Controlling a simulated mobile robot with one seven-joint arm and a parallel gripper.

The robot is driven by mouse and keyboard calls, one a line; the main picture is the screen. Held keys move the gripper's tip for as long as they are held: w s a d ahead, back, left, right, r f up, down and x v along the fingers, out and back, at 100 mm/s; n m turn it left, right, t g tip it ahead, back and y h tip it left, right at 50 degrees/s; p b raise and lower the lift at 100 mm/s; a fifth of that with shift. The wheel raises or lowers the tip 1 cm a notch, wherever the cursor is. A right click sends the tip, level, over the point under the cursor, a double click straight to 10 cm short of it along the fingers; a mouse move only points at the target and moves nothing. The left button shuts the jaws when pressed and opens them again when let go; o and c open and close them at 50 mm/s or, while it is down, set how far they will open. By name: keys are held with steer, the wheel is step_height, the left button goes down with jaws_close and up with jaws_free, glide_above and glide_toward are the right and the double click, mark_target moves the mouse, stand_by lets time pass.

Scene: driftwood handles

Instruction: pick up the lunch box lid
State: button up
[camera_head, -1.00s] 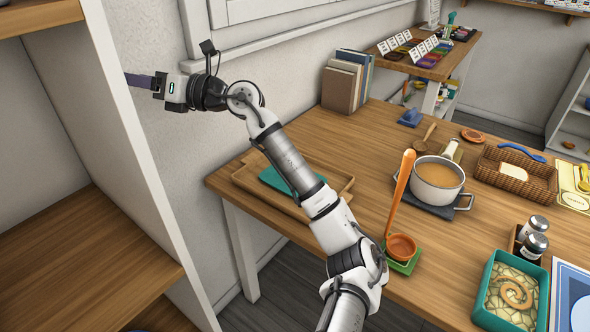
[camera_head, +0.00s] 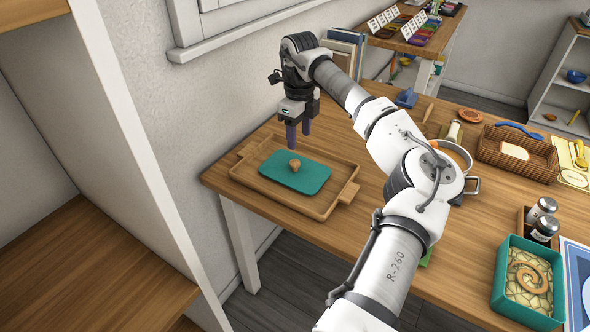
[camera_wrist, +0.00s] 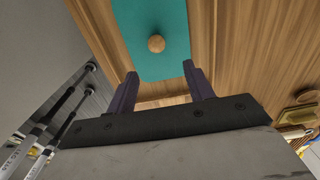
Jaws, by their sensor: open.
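The lunch box lid (camera_head: 296,173) is a flat teal slab with a round wooden knob (camera_head: 295,164) in its middle. It lies in a wooden tray (camera_head: 334,197) at the left end of the table. My gripper (camera_head: 298,143) points down above the back of the tray, its two dark fingers apart and empty. In the wrist view the lid (camera_wrist: 151,63) and its knob (camera_wrist: 156,43) lie ahead of the open fingers (camera_wrist: 160,82), with nothing between them.
A teal box (camera_head: 527,283) with patterned contents stands at the right front. Shakers (camera_head: 543,218), a wicker basket (camera_head: 515,153) and a pot (camera_head: 458,157), partly hidden by my arm, are on the table. Books (camera_head: 345,50) stand behind my arm. A wall is close behind the tray.

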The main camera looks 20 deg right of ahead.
mark_target(295, 160)
step_height(295, 160, down, 4)
steer(key=shift+a+r, duration=0.1)
steer(key=shift+r, duration=0.1)
steer(key=shift+w+a+f+p, duration=0.2)
steer(key=shift+f+p, duration=0.3)
steer(key=shift+f, duration=0.85)
steer(key=shift+w+a+f+p, duration=0.15)
steer(key=shift+f+p, duration=0.3)
steer(key=shift+f, duration=0.9)
steer(key=shift+s, duration=0.1)
steer(key=shift+c, duration=0.2)
steer(key=c, duration=1)
steer(key=shift+r, duration=0.15)
